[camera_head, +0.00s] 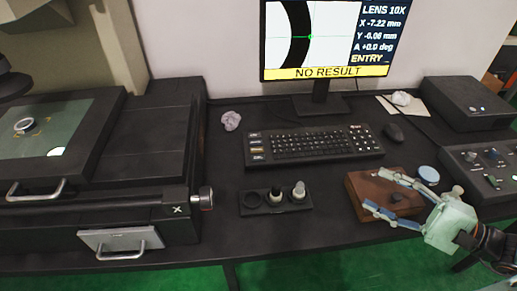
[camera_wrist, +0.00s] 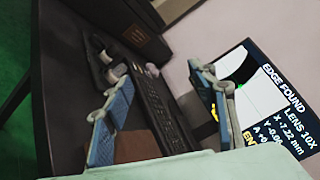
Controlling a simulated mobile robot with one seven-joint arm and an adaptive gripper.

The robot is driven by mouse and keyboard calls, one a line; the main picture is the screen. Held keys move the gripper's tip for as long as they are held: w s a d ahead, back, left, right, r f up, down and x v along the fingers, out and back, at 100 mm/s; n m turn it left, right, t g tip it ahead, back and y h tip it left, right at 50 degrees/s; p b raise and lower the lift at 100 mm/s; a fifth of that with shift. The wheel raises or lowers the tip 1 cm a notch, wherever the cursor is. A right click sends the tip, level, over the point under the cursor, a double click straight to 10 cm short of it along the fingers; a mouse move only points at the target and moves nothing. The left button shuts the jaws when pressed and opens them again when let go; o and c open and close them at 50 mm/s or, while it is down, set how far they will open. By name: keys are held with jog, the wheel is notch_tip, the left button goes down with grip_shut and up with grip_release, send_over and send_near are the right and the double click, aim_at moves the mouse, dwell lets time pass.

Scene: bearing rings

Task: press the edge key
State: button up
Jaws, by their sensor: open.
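The black keyboard (camera_head: 318,146) lies on the dark desk below the monitor (camera_head: 326,42). A column of separate wide keys (camera_head: 257,146) runs down its left end; one is yellowish, and their labels are too small to read. My gripper (camera_head: 374,189) is open and empty at the right, above the brown wooden block, apart from the keyboard. In the wrist view the keyboard (camera_wrist: 160,108) shows between my two blue-padded fingers. The monitor reads "NO RESULT" in the head view, while its screen (camera_wrist: 270,92) reads "EDGE FOUND" in the wrist view.
The brown block (camera_head: 357,193) carries a dark round part. A black holder (camera_head: 250,205) with small cylinders stands in front of the keyboard. A mouse (camera_head: 394,132) and control boxes (camera_head: 466,100) are at right. The measuring stage (camera_head: 125,150) with a ring (camera_head: 24,125) is at left.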

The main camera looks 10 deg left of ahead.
dwell(0.3)
grip_shut()
dwell(0.3)
dwell(1.2)
